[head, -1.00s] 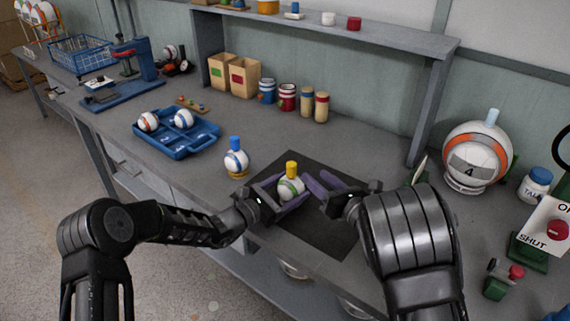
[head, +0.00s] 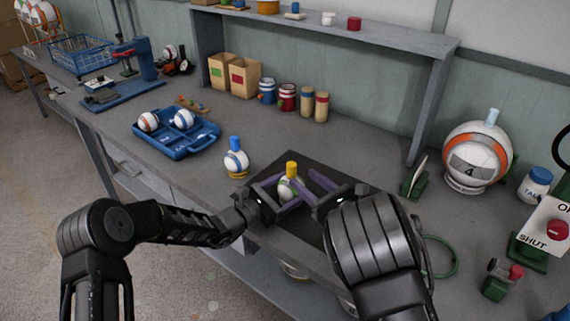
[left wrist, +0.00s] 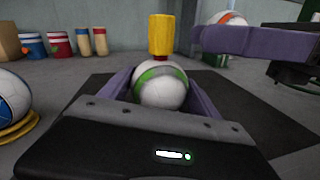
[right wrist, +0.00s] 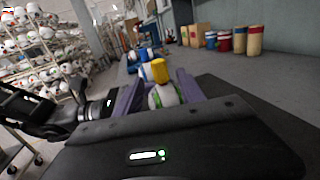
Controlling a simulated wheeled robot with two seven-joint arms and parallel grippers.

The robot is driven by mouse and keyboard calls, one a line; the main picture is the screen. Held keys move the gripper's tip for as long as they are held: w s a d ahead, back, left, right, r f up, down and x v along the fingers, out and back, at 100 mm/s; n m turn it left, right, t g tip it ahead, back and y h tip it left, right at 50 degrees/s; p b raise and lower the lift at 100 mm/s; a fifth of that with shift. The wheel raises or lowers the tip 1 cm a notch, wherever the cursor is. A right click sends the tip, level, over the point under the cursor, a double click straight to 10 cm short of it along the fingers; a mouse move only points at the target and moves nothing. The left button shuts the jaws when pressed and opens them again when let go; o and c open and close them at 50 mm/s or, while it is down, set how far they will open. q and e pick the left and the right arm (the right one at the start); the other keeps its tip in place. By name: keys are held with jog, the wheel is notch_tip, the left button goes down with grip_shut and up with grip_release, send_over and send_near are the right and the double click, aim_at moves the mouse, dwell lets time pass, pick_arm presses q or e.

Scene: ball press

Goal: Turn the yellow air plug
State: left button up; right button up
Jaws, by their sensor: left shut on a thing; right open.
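The yellow air plug (head: 291,168) stands upright on top of a small white and green ball (head: 288,188) on the dark mat. The plug also shows in the left wrist view (left wrist: 161,36) and, tilted by the camera, in the right wrist view (right wrist: 160,70). My left gripper (head: 287,198) is shut on the ball, with a purple finger on each side of it. My right gripper (head: 318,187) is open, its purple fingers (right wrist: 158,88) reaching toward the plug from the right. I cannot tell whether they touch it.
A ball with a blue plug (head: 236,160) stands left of the mat (head: 318,235) on a yellow ring. A blue tray (head: 176,147) holds two balls. A green-based stand (head: 415,180) and a large ball numbered 4 (head: 477,158) are at right.

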jog(key=x, duration=0.9)
jog(key=shift+w+a, duration=0.15)
jog(key=shift+w, duration=0.1)
jog(key=shift+c, duration=0.3)
grip_shut()
